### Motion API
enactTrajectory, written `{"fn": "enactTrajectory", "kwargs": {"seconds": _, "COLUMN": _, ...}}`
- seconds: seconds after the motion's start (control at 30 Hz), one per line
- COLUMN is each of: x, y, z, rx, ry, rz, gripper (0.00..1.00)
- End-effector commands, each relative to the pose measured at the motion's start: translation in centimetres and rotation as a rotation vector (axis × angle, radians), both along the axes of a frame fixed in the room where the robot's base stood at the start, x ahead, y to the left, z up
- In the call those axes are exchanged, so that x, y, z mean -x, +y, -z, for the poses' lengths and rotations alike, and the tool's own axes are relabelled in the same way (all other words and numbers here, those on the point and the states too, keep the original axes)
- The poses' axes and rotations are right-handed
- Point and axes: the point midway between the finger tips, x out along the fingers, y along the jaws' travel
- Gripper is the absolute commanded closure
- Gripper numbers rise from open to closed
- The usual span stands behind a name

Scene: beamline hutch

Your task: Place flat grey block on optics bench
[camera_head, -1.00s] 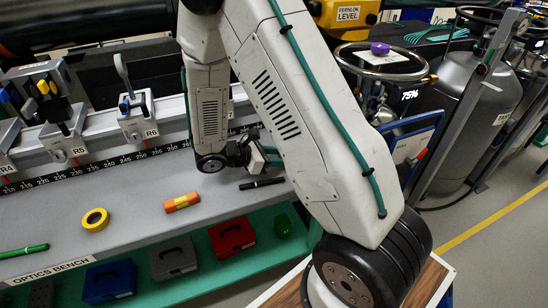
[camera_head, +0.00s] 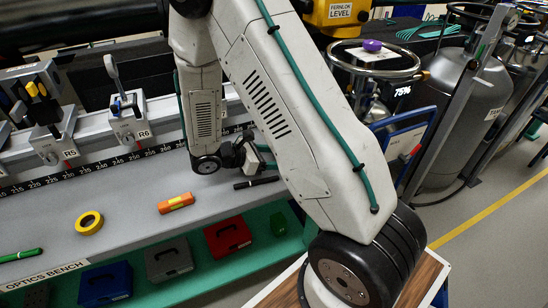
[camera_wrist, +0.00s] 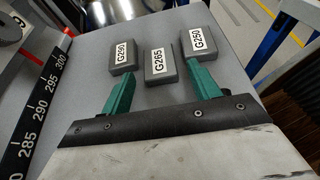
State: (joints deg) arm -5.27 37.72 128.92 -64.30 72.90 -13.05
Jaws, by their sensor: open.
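The optics bench (camera_head: 135,200) is a long grey surface with a labelled front edge at the left of the head view. In the wrist view, three grey blocks rest on the bench's grey top (camera_wrist: 252,82): the G290 block (camera_wrist: 122,68) at left, the G265 block (camera_wrist: 159,78) in the middle and the G250 block (camera_wrist: 195,62) at right. I cannot tell which is the flat one. My gripper (camera_wrist: 160,72) is open and empty, its green fingers pointing at the blocks, with G265 in line with the gap. In the head view my gripper (camera_head: 262,158) is low over the bench, partly hidden.
An orange level (camera_head: 176,203), yellow tape (camera_head: 89,222), a green marker (camera_head: 22,255) and a black pen (camera_head: 256,182) lie on the bench. A scale rail (camera_head: 95,167) runs behind. Red, grey and blue boxes stand on a green shelf (camera_head: 200,269) below. Gas cylinders stand right.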

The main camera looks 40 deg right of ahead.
Motion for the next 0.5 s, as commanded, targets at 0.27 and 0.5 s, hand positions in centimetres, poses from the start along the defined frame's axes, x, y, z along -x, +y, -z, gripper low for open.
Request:
{"fn": "enactTrajectory", "kwargs": {"seconds": 0.27, "x": -1.5, "y": 5.1, "z": -2.2, "rx": -0.001, "ry": -0.005, "rz": -0.005, "gripper": 0.39}}
{"fn": "enactTrajectory", "kwargs": {"seconds": 0.5, "x": -2.6, "y": 8.9, "z": -3.8, "rx": 0.0, "ry": -0.003, "rz": -0.003, "gripper": 0.39}}
